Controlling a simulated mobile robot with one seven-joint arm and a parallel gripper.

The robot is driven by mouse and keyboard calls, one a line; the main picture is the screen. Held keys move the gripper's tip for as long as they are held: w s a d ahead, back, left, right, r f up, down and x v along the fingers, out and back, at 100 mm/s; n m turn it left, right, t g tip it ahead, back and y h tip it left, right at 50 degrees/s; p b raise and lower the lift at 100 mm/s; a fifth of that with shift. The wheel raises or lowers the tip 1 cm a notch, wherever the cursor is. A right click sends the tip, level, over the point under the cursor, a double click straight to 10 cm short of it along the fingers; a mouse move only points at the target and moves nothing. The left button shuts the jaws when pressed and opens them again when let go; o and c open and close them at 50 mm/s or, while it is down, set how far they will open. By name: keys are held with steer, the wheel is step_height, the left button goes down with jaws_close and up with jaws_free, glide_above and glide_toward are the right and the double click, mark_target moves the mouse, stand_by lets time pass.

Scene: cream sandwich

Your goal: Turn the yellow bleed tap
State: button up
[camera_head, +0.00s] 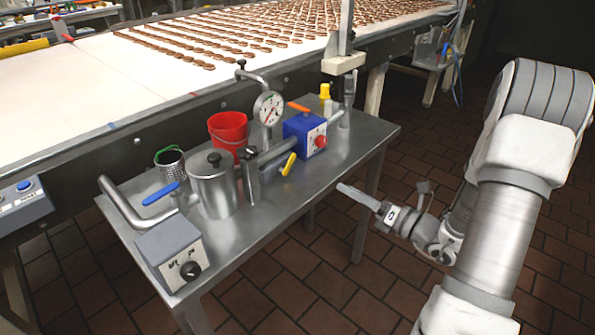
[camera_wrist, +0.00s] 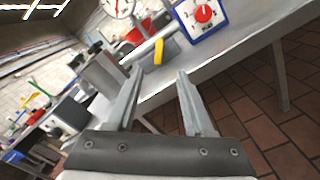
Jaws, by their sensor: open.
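The yellow bleed tap (camera_head: 288,164) is a small yellow lever on the pipework, between a dark upright valve body (camera_head: 248,175) and a blue box with a red knob (camera_head: 305,135). It also shows in the wrist view (camera_wrist: 159,50), above and beyond the gap between my fingers. My gripper (camera_head: 342,187) is off the table's front edge, to the right of the tap and apart from it. In the wrist view my gripper (camera_wrist: 156,75) is open, with nothing between its two fingers.
The metal table (camera_head: 330,172) also carries a steel canister (camera_head: 213,185), a red bucket (camera_head: 228,130), a pressure gauge (camera_head: 269,107), a blue-handled valve (camera_head: 161,193), an orange lever (camera_head: 298,107), a yellow-topped fitting (camera_head: 325,91) and a grey control box (camera_head: 170,250). A conveyor (camera_head: 90,75) runs behind. Tiled floor in front is clear.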

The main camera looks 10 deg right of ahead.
mark_target(293, 159)
steer(key=b+x, duration=0.3)
steer(key=x, duration=1.3)
steer(key=shift+w+a, duration=0.25)
steer(key=shift+w, duration=0.05)
jaws_close()
